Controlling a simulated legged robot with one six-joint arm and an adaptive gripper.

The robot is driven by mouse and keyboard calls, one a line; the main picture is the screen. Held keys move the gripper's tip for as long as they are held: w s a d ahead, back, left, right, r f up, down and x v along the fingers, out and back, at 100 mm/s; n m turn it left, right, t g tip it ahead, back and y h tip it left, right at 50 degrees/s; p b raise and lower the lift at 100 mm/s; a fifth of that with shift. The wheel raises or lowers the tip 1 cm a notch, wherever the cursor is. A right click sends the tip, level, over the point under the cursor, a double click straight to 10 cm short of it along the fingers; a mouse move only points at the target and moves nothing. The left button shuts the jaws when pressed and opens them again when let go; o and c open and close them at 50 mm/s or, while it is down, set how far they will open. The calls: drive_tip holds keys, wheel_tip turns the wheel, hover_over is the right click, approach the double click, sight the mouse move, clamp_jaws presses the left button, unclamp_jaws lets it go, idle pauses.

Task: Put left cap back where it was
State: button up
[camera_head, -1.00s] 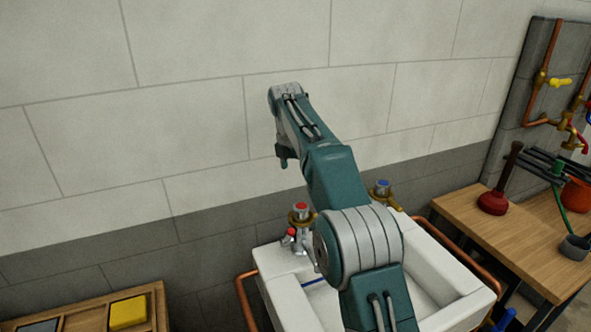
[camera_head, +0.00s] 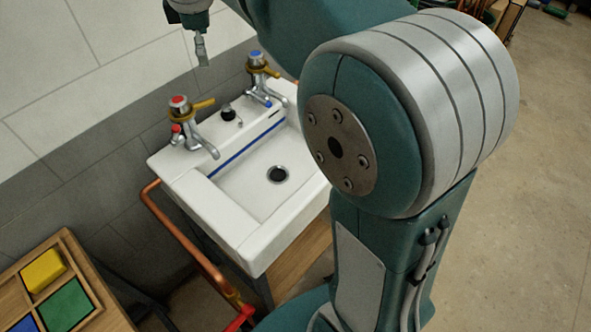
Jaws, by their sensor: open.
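The left tap (camera_head: 200,140) stands at the back left of the white sink, with a red-topped cap (camera_head: 179,102) on its head and a brass lever sticking out to the right. A smaller red piece (camera_head: 176,128) shows low at the tap's left side; I cannot tell whether it is loose. The right tap (camera_head: 262,88) has a blue-topped cap (camera_head: 256,55) and a brass lever. My gripper (camera_head: 201,52) is open, pointing down above and between the two taps in the picture, apart from both. Its upper part is cut off by the top edge. I see nothing in it.
The sink (camera_head: 255,225) has an empty basin, a blue line along its back ledge and a small dark-topped fitting (camera_head: 228,113) between the taps. A copper rail (camera_head: 185,240) runs along its left side. A wooden tray (camera_head: 85,268) with coloured blocks is at lower left. The wall is close behind.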

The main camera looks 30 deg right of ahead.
drive_tip(key=s+d+f+m, duration=0.2)
drive_tip(key=s+m, duration=0.3)
drive_tip(key=s, duration=0.3)
drive_tip(key=s+d+f+m+t, duration=0.1)
drive_tip(key=s+d+f+m, duration=0.1)
drive_tip(key=s+f+m, duration=0.3)
drive_tip(key=s+d+f+m+t, duration=0.1)
drive_tip(key=s+f+m, duration=0.3)
drive_tip(key=s, duration=0.8)
drive_tip(key=shift+d+f+m, duration=0.25)
drive_tip(key=shift+d+m, duration=0.15)
drive_tip(key=shift+m, duration=0.2)
